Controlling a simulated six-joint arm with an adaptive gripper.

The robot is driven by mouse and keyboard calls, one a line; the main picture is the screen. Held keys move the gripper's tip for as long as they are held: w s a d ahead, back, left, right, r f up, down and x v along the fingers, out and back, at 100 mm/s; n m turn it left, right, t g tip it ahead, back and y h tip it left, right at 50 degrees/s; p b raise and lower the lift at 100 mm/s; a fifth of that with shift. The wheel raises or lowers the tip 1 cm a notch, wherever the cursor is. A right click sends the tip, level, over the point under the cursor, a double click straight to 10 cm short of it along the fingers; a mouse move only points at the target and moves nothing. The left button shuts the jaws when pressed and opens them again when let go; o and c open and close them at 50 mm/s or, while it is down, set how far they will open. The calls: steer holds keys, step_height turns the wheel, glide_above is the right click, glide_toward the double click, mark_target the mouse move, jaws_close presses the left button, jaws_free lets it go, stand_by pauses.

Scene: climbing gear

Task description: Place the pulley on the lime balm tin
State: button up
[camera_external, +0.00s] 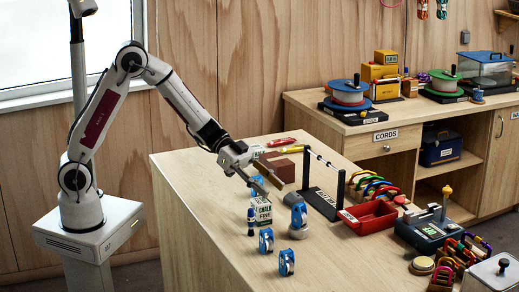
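Small blue-and-white wheel-like pieces that look like pulleys stand on the near wooden table: one (266,240) beside the chalk pack, another (286,262) nearer the front. A similar blue piece (259,184) is right by my gripper (253,185); I cannot tell whether the two touch. My gripper points down and right above the table, near the chalk pack. Its fingers are too small to tell whether they are open or shut. I cannot make out a lime tin; a round, flat, cream-topped tin (422,264) lies at the table's right side.
A green-and-white chalk pack (263,212) and a grey-based blue device (298,218) stand close to my gripper. A black rack with a bar (322,202), red tray (369,217) and teal device (427,230) stand to the right. The table's front left is clear.

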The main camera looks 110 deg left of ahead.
steer(key=shift+w+r, duration=0.15)
steer(key=shift+r, duration=0.3)
steer(key=s+r+n+g+y, duration=0.1)
steer(key=s+r+n+y, duration=0.3)
steer(key=s+r+y, duration=0.65)
steer(key=s+d+f+g+h, duration=0.2)
steer(key=s+d, duration=0.6)
steer(key=s, duration=0.4)
steer(key=s+d+f+g+h, duration=0.2)
steer(key=s+d, duration=0.6)
steer(key=s, duration=0.5)
steer(key=shift+d+g+h, duration=0.15)
steer(key=shift+g+h, duration=0.6)
steer(key=shift+g, duration=0.15)
